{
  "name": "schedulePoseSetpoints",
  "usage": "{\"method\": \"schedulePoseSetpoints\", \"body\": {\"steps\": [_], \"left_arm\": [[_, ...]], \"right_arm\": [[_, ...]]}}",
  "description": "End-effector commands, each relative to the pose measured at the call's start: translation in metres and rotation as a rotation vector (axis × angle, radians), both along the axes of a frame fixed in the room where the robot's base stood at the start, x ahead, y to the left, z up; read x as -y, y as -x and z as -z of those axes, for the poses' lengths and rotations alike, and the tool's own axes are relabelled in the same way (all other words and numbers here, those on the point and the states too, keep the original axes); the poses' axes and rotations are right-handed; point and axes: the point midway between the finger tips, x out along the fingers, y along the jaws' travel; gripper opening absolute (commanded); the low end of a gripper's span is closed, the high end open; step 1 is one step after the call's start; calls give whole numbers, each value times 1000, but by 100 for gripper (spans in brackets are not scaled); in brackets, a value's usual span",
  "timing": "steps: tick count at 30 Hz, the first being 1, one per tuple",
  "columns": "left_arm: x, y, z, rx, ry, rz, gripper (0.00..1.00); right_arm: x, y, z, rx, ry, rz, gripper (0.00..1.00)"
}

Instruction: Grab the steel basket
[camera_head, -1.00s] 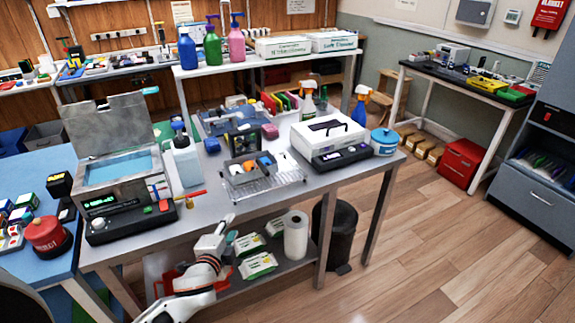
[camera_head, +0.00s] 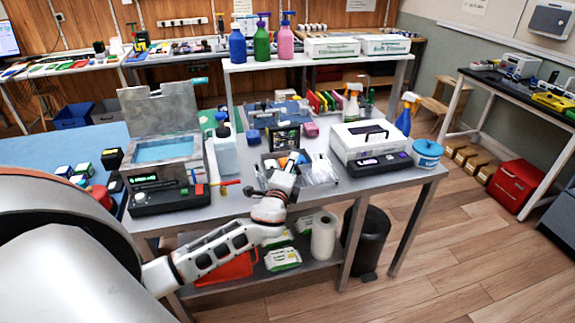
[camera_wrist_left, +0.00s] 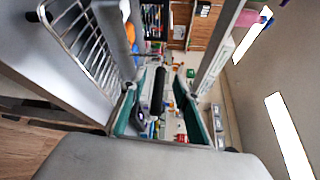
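The steel basket (camera_head: 318,174), a shallow wire-mesh basket, lies near the front edge of the steel table beside the grey bin. My left arm hides part of it in the head view. Its wire grid (camera_wrist_left: 88,45) shows close up at the upper left of the wrist view. My left gripper (camera_head: 287,178) is at the front of the basket in the head view. In the left wrist view its two green-padded fingers (camera_wrist_left: 160,112) are spread apart with nothing held between them. The wires lie outside the finger gap, to its left. My right gripper is not in view.
An open-lidded steel bath (camera_head: 165,150) stands left on the steel table. A white device (camera_head: 366,142) and a blue tub (camera_head: 427,154) stand right. A paper roll (camera_head: 323,236) is on the lower shelf.

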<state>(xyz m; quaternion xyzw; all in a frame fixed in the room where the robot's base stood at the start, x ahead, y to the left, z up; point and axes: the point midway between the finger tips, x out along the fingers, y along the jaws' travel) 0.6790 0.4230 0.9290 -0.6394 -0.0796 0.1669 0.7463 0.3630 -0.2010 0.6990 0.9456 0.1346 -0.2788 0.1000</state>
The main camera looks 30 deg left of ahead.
Motion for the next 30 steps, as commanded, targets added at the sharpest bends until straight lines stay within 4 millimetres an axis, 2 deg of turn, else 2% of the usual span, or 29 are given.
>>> {"method": "schedulePoseSetpoints", "body": {"steps": [5,13,14,17,18,30], "left_arm": [[-7,-19,2,-1,-2,-1,31],[-8,-22,3,-1,0,1,31],[-8,-22,3,-1,0,1,28],[-8,-22,3,-1,-1,0,2],[-8,-22,3,-1,-1,0,0],[-8,-22,1,0,-1,-1,0]], "right_arm": [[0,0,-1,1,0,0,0],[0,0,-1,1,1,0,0],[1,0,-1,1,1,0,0],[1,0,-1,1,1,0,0],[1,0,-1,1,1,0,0],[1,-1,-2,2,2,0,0]]}}
